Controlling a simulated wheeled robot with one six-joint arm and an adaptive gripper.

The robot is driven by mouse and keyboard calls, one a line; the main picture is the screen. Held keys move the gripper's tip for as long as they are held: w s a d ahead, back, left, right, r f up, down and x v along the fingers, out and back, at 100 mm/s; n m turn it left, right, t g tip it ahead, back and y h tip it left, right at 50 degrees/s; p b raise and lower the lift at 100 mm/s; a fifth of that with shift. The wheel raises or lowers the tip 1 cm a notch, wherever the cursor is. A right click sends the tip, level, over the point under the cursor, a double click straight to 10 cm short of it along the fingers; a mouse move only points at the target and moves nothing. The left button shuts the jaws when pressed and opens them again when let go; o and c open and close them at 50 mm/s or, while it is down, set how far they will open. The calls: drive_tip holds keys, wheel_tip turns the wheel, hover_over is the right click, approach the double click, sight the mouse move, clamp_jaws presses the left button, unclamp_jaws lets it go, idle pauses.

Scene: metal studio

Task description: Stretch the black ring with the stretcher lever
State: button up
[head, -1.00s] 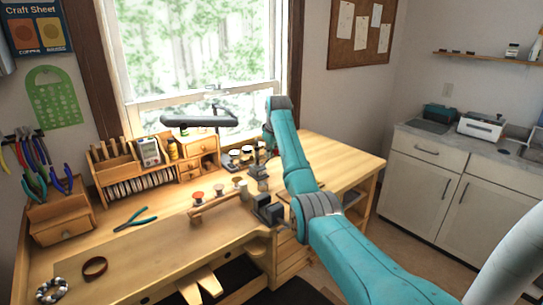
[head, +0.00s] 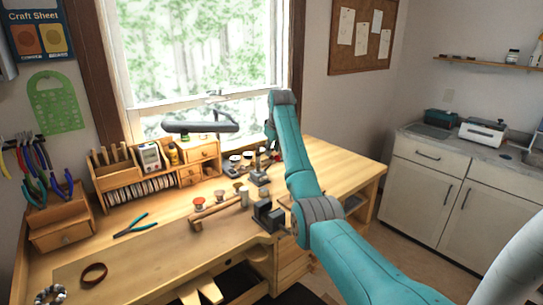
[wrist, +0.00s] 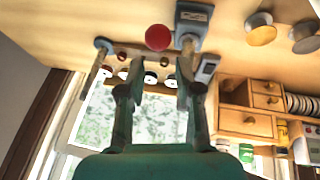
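My gripper (wrist: 155,85) is open in the wrist view, with its two fingers apart and nothing held between them. A red ball knob (wrist: 158,38) shows beyond the fingertips, above the gap between them, apart from both. Beside it stands a blue-grey metal tool (wrist: 191,24) on the wooden bench; it may be the stretcher, but I cannot tell how the knob joins it. In the head view my arm reaches over small metal tools (head: 259,176) at the back of the bench. I cannot make out the black ring; a dark brown band (head: 94,273) lies at the front left.
A dark block-like tool (head: 268,215) stands at the bench's front edge beside my arm. Pliers (head: 132,226) lie to the left. A wooden organizer (head: 125,177) and a dark lamp head (head: 200,127) are behind. The bench's right end (head: 345,165) is clear.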

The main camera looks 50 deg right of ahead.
drive_tip(key=v, duration=0.7)
drive_tip(key=shift+r, duration=0.3)
drive_tip(key=shift+s, duration=0.1)
